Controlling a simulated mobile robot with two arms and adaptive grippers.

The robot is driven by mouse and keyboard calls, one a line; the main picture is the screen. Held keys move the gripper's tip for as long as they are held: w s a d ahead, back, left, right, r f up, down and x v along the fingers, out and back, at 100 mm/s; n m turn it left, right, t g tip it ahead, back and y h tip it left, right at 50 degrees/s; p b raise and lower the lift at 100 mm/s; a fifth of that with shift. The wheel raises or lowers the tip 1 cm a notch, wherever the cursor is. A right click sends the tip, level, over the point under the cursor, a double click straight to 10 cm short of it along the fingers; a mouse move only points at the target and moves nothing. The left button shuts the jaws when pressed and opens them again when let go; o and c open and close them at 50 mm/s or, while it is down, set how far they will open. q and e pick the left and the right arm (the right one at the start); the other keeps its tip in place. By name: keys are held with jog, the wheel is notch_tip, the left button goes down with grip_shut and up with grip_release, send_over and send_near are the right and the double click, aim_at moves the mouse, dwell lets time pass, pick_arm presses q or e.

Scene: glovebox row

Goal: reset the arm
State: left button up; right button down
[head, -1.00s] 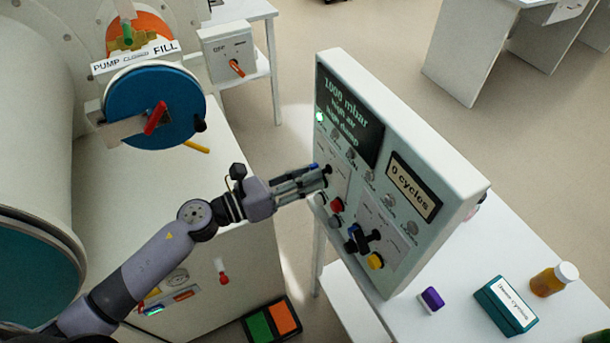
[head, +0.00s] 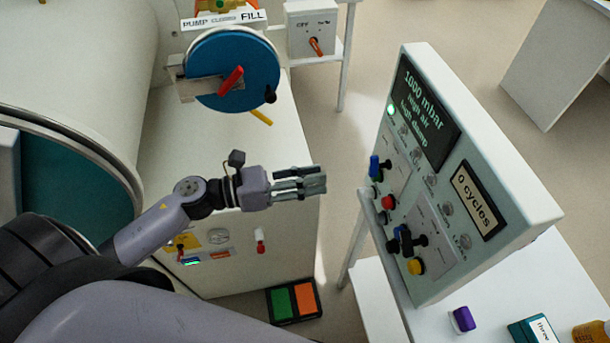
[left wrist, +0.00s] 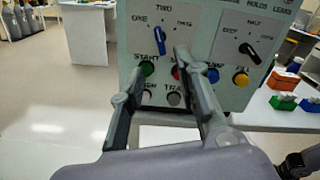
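My left arm (head: 150,232) reaches in from the left in the head view. Its gripper (head: 312,181) is in the air to the left of the grey control panel (head: 497,160), with a visible gap between them. In the left wrist view the two fingers (left wrist: 163,72) are apart with nothing between them, and the panel (left wrist: 205,85) is beyond them. The panel's blue-tipped selector knob (head: 376,168) shows uncovered in the head view, as does a black knob (head: 405,242). Their labels show in the wrist view. My right gripper is not in view.
A blue round door (head: 225,80) with a red handle is at upper left. A green and orange pedal (head: 294,302) lies on the floor. A purple block (head: 462,319) and a teal box (head: 531,331) are on the table. Floor shows between cabinet and panel.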

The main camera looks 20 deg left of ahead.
pick_arm(q)
jog(key=shift+s+a, duration=0.3)
jog(key=shift+a, duration=0.1)
